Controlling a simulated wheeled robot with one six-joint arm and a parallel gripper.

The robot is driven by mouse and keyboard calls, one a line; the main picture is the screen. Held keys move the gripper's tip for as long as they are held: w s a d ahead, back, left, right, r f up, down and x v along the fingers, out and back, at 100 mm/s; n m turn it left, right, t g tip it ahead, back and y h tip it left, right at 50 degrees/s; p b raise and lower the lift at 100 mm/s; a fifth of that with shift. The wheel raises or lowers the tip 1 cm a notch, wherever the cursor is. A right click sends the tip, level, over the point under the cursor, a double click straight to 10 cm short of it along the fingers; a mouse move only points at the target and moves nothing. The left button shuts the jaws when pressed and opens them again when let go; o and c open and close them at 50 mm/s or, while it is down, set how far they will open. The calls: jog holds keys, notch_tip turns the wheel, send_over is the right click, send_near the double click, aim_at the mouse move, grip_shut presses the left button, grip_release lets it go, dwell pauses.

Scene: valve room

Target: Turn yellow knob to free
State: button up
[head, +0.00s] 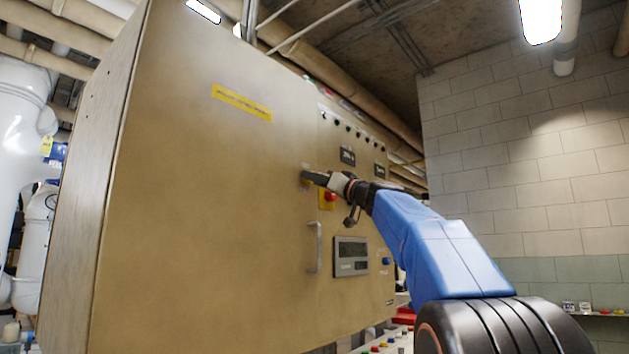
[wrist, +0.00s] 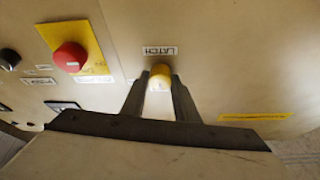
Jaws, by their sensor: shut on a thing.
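The yellow knob (wrist: 159,77) sits on the tan cabinet front, with a white label reading LATCH (wrist: 160,50) next to it in the wrist view. My gripper (wrist: 160,88) is shut on the knob, one finger on each side of it. In the head view my gripper (head: 312,177) reaches the cabinet face from the right and mostly hides the knob. The knob's pointer and any "free" marking cannot be made out.
A red button on a yellow plate (wrist: 70,57) is close to the knob; it also shows just below my gripper in the head view (head: 330,196). A vertical handle (head: 315,247) and a grey display panel (head: 350,256) are lower on the cabinet (head: 200,200).

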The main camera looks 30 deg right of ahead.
jog(key=shift+a+r+m+g+h, duration=0.1)
jog(key=shift+m+g+h, duration=0.85)
jog(key=shift+m, duration=2.6)
jog(key=shift+a+r+m+g+h, duration=0.1)
jog(key=shift+m+g+h, duration=0.2)
jog(key=shift+m+h, duration=2.25)
jog(key=shift+a+r+m+g+h, duration=0.1)
jog(key=shift+m+g, duration=0.55)
jog(key=shift+m, duration=3.95)
jog(key=o, duration=1.1)
jog(key=shift+c, duration=0.2)
jog(key=shift+s, duration=0.15)
jog(key=s, duration=1.7)
jog(key=shift+a+r, duration=0.3)
jog(key=shift+r, duration=0.05)
